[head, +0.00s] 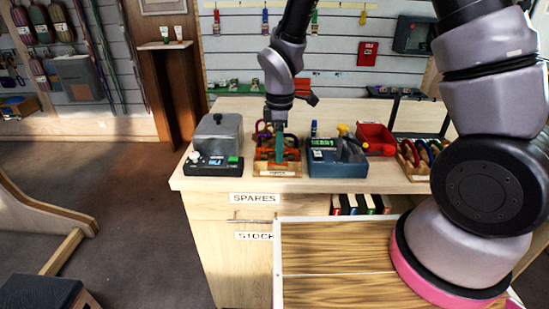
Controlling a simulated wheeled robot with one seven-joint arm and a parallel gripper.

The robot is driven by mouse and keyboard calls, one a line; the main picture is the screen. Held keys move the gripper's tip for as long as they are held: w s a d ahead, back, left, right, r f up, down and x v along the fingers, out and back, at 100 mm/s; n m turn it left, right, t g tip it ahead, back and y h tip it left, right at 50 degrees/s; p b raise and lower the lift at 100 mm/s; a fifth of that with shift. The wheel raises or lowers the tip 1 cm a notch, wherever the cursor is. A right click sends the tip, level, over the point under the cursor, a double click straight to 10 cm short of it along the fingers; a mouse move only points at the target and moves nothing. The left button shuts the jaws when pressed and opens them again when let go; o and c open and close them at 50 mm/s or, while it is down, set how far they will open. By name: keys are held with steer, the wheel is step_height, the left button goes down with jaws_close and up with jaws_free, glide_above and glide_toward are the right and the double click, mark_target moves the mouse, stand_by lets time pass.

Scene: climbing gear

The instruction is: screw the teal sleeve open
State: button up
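My gripper (280,126) points straight down over a small wooden stand (278,173) on the counter. The stand holds orange carabiner-like pieces (291,153), with a purple curved piece (263,132) behind. A narrow teal upright part (279,149) shows directly below my gripper, among the orange pieces. It may be the teal sleeve, but it is too small to be sure. My gripper's fingertips are at or just above it; I cannot tell whether they touch it. The finger gap is too small and hidden to read.
A grey-lidded device (217,140) stands close on the left. A blue device with a display (337,160) stands close on the right. Farther right are a red bin (375,139) and a rack of coloured carabiners (416,158).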

steer(key=shift+f, duration=1.05)
steer(key=shift+w, duration=0.75)
steer(key=shift+r, duration=0.15)
steer(key=shift+a+r, duration=0.1)
steer(key=shift+r, duration=1.2)
steer(key=shift+s, duration=0.8)
